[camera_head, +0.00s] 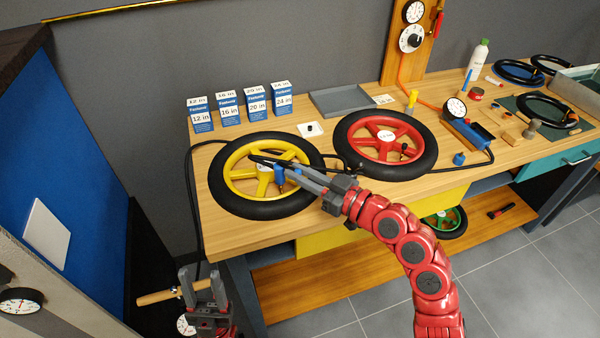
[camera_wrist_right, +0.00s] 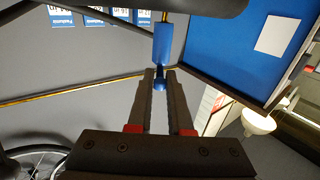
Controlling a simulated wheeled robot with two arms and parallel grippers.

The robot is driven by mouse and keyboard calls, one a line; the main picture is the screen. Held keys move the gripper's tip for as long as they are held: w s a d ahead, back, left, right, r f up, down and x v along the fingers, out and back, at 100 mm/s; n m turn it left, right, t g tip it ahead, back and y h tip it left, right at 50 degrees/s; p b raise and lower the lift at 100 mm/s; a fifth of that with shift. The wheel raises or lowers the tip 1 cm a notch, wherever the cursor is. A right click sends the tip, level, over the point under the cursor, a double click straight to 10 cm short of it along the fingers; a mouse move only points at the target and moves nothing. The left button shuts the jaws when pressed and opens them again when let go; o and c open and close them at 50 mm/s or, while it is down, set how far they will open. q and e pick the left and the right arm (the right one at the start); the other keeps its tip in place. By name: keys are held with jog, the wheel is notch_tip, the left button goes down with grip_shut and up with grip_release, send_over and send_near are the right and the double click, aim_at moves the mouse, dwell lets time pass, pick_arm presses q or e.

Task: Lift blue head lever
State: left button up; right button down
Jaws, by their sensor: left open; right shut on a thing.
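The blue pump head with its lever (camera_head: 279,174) is at the yellow-spoked wheel (camera_head: 231,194), which lies flat on the workbench. In the right wrist view, a blue cylinder (camera_wrist_right: 162,42) rises beyond my fingertips, with a smaller blue piece between them. My right gripper (camera_head: 290,176) reaches over the wheel and is shut on this small blue piece; the fingers hide part of it. My left gripper (camera_head: 203,284) is open, low in front of the bench's left end, close to a wooden handle (camera_head: 157,297).
A red-spoked wheel (camera_head: 386,140) lies right of the yellow one. Size boxes (camera_head: 230,107) stand behind, beside a grey tray (camera_head: 342,98). A black hose (camera_head: 191,200) hangs over the bench's left edge. A blue device with a gauge (camera_head: 466,132) sits further right.

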aim_at(298, 170)
jog(key=shift+r, duration=0.2)
jog(key=shift+r+h+p, duration=0.3)
jog(key=shift+p, duration=0.3)
jog(key=shift+w+r+g+h+p, duration=0.1)
jog(key=shift+r+g+h+p, duration=0.65)
jog(key=shift+p, duration=0.4)
jog(key=shift+w+a+r+g+h+p, duration=0.15)
jog(key=shift+r+g+h+p, duration=0.1)
jog(key=shift+g+h+p, duration=0.3)
jog(key=shift+s+a+r+g+h+p, duration=0.1)
jog(key=shift+r+g+h+p, duration=0.15)
jog(key=shift+g+h+p, duration=0.3)
jog(key=g+h+p, duration=0.1)
jog(key=p, duration=0.2)
jog(key=a+r+g+h+p, duration=0.1)
jog(key=h+p, duration=0.1)
jog(key=p, duration=0.2)
jog(key=w+r+g+h+p, duration=0.1)
jog(key=h+p, duration=0.1)
jog(key=p, duration=0.1)
jog(key=shift+a+p, duration=0.25)
jog(key=shift+p, duration=0.05)
jog(key=shift+w+f+g+p, duration=0.15)
jog(key=shift+g+p, duration=0.1)
jog(key=shift+p, duration=0.35)
jog(key=shift+f+h, duration=0.1)
jog(key=shift+h, duration=0.15)
